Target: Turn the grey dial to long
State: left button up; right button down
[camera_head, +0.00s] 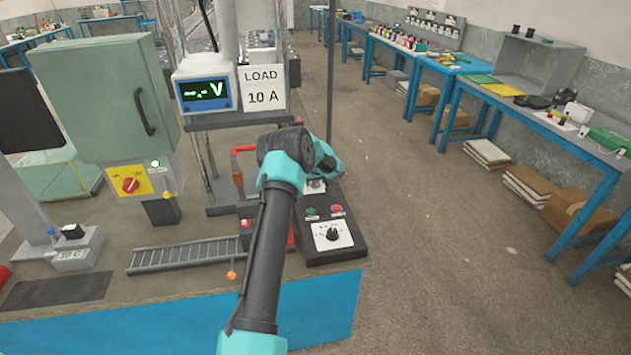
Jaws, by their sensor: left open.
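A dark grey dial (332,234) sits on a white plate on the black control box (330,254) right of the middle. The plate's markings are too small to read, so I cannot tell which label it points at. My left arm rises from the bottom middle and bends over the far end of this box. My left gripper (315,186) is at the box's far end, beyond the dial and apart from it. It is open, and mostly hidden behind the arm's wrist. My right gripper is out of view.
Green (310,212) and red (337,208) buttons sit just beyond the dial. A red knob on a yellow plate (146,181) is at the left, below a green cabinet (105,95). A meter (205,94) stands behind. A ladder-like rack (185,255) lies left of the arm.

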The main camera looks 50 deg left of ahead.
pick_arm(q)
jog(key=c, duration=0.9)
jog(key=shift+m, duration=0.5)
jog(key=shift+a+r+m+t+h, duration=0.1)
jog(key=shift+m+t+h, duration=0.25)
jog(key=shift+m, duration=0.65)
jog(key=shift+m+t+h, duration=0.25)
jog(key=shift+m+t, duration=0.2)
jog(key=shift+m, duration=0.55)
jog(key=shift+m+t+h, duration=0.4)
jog(key=shift+m+h, duration=0.3)
jog(key=shift+m, duration=1.2)
jog(key=o, duration=0.9)
